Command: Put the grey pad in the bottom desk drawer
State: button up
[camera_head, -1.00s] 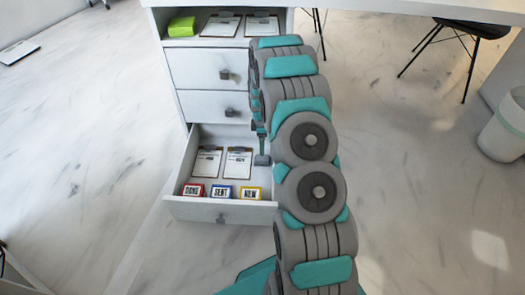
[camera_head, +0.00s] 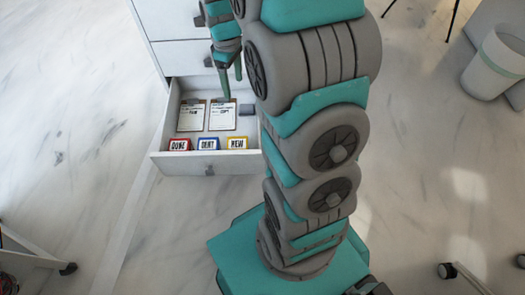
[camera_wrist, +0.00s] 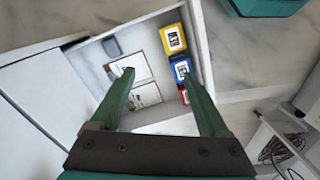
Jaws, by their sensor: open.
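The grey pad (camera_head: 247,109) lies in the open bottom drawer (camera_head: 210,165), at its right side near the back, beside the clipboards. It also shows in the wrist view (camera_wrist: 112,47), clear of my fingers. My gripper (camera_head: 231,86) is open and empty above the back of the drawer. In the wrist view its fingers (camera_wrist: 157,68) are spread over the drawer, with nothing between them but the drawer contents farther below. The drawer's right end is partly hidden by my arm in the head view.
In the drawer, two clipboards (camera_head: 192,116) lie left of the pad. A red box (camera_head: 180,145), a blue box (camera_head: 208,144) and a yellow box (camera_head: 237,143) stand along the front. A closed drawer (camera_head: 185,57) is above. A white bin (camera_head: 495,62) stands at right.

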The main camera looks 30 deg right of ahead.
jog(key=s+a+r+m, duration=0.2)
jog(key=s+r, duration=0.1)
jog(key=s, duration=0.6)
jog(key=s+a+r+m, duration=0.2)
jog(key=s+a+r, duration=0.1)
jog(key=s, duration=0.7)
jog(key=s+a+r+m+g, duration=0.1)
jog(key=s+a+r+m, duration=0.1)
jog(key=s, duration=0.7)
jog(key=shift+s+a+r+m, duration=0.35)
jog(key=shift+r+m, duration=0.25)
jog(key=shift+r, duration=0.35)
